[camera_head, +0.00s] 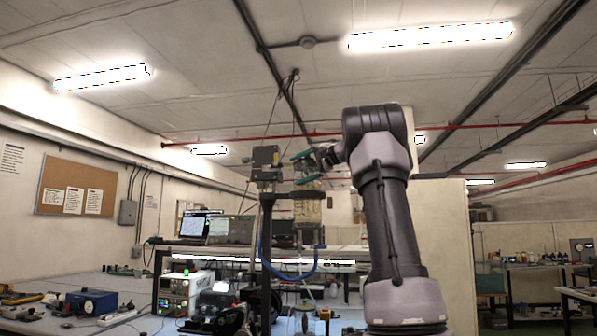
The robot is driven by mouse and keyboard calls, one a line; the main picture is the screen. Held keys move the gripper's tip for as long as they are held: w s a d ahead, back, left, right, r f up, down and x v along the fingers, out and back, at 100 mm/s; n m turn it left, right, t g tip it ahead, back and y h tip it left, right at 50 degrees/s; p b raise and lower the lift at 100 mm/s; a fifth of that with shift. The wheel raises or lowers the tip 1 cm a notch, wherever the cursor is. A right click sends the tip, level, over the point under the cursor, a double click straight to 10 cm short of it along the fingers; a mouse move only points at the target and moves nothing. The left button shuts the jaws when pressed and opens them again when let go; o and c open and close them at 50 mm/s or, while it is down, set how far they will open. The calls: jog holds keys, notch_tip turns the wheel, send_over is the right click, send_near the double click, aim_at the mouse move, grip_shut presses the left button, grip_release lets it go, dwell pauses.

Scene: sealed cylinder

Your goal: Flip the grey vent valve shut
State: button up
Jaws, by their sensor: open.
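A grey box-like fitting (266,155) sits on top of a dark upright post (266,230), left of the picture's centre. I cannot make out which part is the grey vent valve or how its lever stands. A clear cylinder (308,210) is held beside the post, to its right, below a dark arm. A blue hose (290,277) loops below it. My gripper (301,168) has teal fingertips, one above the other, open and pointing left. It appears just right of the grey fitting and above the cylinder. I cannot tell whether it touches anything.
A bench on the left carries a blue box (91,302), tools and a power supply (180,292) with green lights. Monitors (230,229) stand on a shelf behind. A pale partition (443,250) stands behind my arm at right. The air above the post looks mostly free, apart from thin cables.

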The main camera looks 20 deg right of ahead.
jog(key=shift+w+a, duration=0.15)
jog(key=shift+w, duration=0.1)
jog(key=c, duration=1.4)
jog(key=shift+o, duration=0.2)
jog(key=shift+w+a+r+m+t+y, duration=0.1)
jog(key=shift+m+t+y, duration=0.15)
jog(key=shift+t+y, duration=0.25)
jog(key=shift+w+a+r+m+t+y, duration=0.1)
jog(key=shift+m+t+y, duration=0.2)
jog(key=shift+t, duration=0.3)
jog(key=o, duration=1.4)
jog(key=shift+s, duration=0.1)
jog(key=shift+c, duration=0.2)
